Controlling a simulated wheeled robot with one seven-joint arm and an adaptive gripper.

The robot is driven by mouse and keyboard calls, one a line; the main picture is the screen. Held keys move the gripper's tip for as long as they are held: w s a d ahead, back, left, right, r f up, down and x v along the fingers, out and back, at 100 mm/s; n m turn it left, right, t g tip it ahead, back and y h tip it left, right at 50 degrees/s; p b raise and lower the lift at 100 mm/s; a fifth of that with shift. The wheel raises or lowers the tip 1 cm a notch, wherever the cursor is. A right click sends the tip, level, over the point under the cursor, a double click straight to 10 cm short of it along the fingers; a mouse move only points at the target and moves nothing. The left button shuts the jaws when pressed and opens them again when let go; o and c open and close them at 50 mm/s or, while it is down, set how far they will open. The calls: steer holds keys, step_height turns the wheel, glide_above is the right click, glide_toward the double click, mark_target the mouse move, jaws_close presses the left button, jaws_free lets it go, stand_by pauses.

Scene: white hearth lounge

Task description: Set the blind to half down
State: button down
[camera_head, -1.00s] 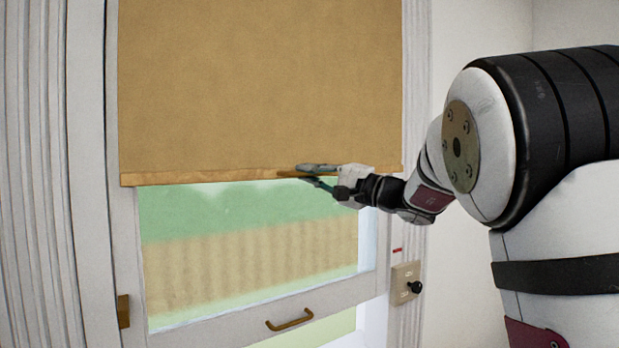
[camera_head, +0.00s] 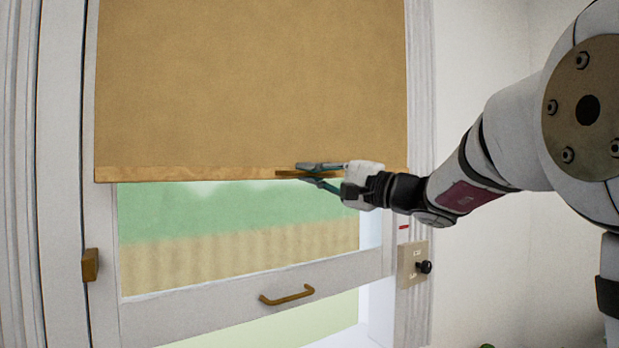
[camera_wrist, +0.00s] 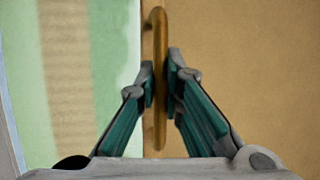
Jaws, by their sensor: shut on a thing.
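The tan blind (camera_head: 250,85) hangs over the upper part of the window, with its wooden bottom bar (camera_head: 160,174) a little above the middle of the head view. Window glass shows below the bar. My gripper (camera_head: 300,172) is at the right part of the bar, shut on the blind's brass pull handle (camera_wrist: 160,85). In the wrist view one finger is on each side of the handle, and the blind's fabric (camera_wrist: 245,70) fills the right side. The fingers hide part of the handle.
A brass sash handle (camera_head: 287,295) sits on the window's lower rail. A plate with a black knob (camera_head: 424,267) and a small red mark (camera_head: 404,227) are on the right frame. A brass block (camera_head: 90,265) is on the left frame. The wall at right is bare.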

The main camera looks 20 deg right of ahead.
step_height(320, 180, down, 18)
steer(key=b, duration=1.8)
steer(key=shift+r+b, duration=0.25)
steer(key=shift+b, duration=0.1)
steer(key=c, duration=1.7)
jaws_free()
steer(key=shift+d, duration=0.1)
steer(key=v, duration=1.2)
steer(key=shift+f, duration=0.1)
